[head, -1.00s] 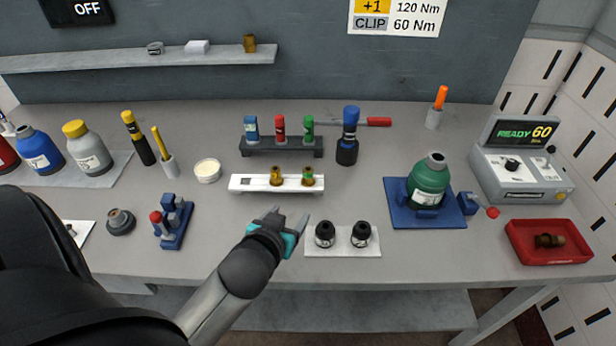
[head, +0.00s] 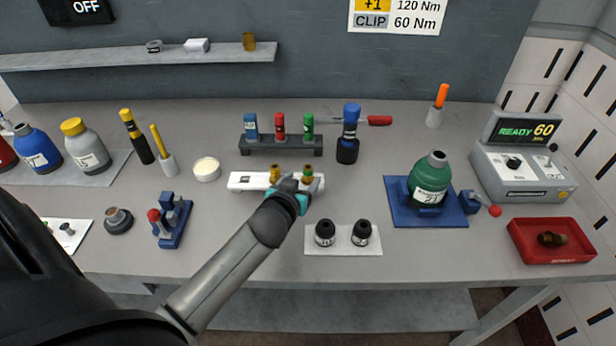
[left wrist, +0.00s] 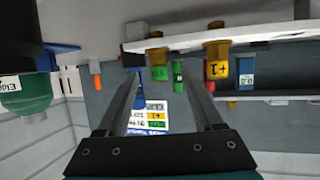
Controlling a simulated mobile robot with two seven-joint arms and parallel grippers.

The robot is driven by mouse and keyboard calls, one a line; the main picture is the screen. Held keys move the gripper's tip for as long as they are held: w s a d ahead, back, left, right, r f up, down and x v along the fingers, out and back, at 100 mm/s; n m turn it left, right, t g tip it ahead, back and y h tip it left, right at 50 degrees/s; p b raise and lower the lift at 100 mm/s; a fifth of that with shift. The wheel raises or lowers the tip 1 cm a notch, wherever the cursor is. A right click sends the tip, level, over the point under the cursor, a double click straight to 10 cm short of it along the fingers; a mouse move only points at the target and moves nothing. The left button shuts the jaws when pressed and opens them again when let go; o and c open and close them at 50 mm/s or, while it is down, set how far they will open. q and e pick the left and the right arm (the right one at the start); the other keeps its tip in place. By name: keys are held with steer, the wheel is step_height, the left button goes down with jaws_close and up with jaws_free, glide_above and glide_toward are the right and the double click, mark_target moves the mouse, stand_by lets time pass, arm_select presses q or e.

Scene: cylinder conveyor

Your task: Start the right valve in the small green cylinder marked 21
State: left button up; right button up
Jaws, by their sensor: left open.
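The small green cylinder (head: 432,178) marked 21 sits in a blue holder (head: 398,212) at the right, its neck bare. Part of a green cylinder shows at the left edge of the left wrist view (left wrist: 28,95). A white rack (head: 242,181) holds two brass valves: one with a yellow band (head: 275,172), labelled +1 in the left wrist view (left wrist: 217,66), and one with a green band (head: 307,173). My left gripper (head: 304,186) is open at the rack's front. The green-banded valve (left wrist: 158,73) appears between its fingers; contact cannot be told. My right gripper is out of view.
Behind the rack, a dark stand (head: 262,151) holds blue, red and green tubes beside a blue-topped tool (head: 348,135). Two black caps stand on a white plate (head: 344,247) in front. A red tray (head: 530,258) and a console reading READY 60 (head: 521,180) are at right.

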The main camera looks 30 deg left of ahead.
mark_target(306, 174)
arm_select(q)
steer(key=shift+b+x, duration=0.35)
steer(key=shift+x, duration=2.3)
steer(key=shift+d+r, duration=0.1)
jaws_close()
